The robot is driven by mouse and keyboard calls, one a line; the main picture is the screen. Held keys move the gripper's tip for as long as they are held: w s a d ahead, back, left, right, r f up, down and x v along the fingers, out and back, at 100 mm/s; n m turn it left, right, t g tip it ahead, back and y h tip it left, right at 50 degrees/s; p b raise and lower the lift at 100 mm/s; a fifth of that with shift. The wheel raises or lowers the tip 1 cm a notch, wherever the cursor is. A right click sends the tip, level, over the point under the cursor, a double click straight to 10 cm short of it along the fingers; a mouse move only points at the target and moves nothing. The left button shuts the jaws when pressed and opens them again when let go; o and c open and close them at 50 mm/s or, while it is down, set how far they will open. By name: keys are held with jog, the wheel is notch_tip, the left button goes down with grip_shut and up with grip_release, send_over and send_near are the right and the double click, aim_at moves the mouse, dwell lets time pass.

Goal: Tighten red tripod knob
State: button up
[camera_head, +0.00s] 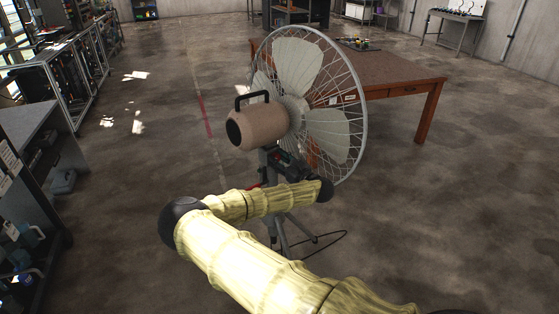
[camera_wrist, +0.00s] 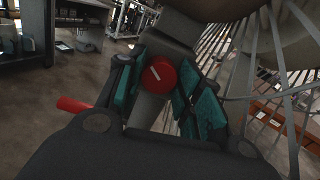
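The red tripod knob (camera_wrist: 162,76) shows in the wrist view as a round red face with a short slanted white mark. It sits on the grey tripod post (camera_wrist: 150,108) under the fan. My gripper (camera_wrist: 162,72) has dark fingers with teal pads, one on each side of the knob. The fingers stand apart with the knob between their tips, and slim gaps seem to show at its sides. In the head view my gripper (camera_head: 287,166) is at the stand just below the fan motor. The knob is hidden there.
The large caged fan (camera_head: 310,105) with its tan motor (camera_head: 258,126) rises above my gripper. A red handle (camera_wrist: 74,104) sticks out left of it in the wrist view. A wooden table (camera_head: 400,72) stands behind the fan. Shelving (camera_head: 70,75) lines the left; floor at right is clear.

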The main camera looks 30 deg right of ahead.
jog(key=c, duration=0.4)
jog(key=shift+f+m+b, duration=0.1)
jog(key=shift+m+b, duration=0.4)
jog(key=shift+b, duration=0.2)
jog(key=shift+m+b, duration=0.6)
jog(key=shift+m, duration=0.4)
jog(key=o, duration=0.8)
jog(key=s, duration=0.4)
jog(key=s+d, duration=0.1)
jog(key=s, duration=0.7)
jog(key=shift+d, duration=0.25)
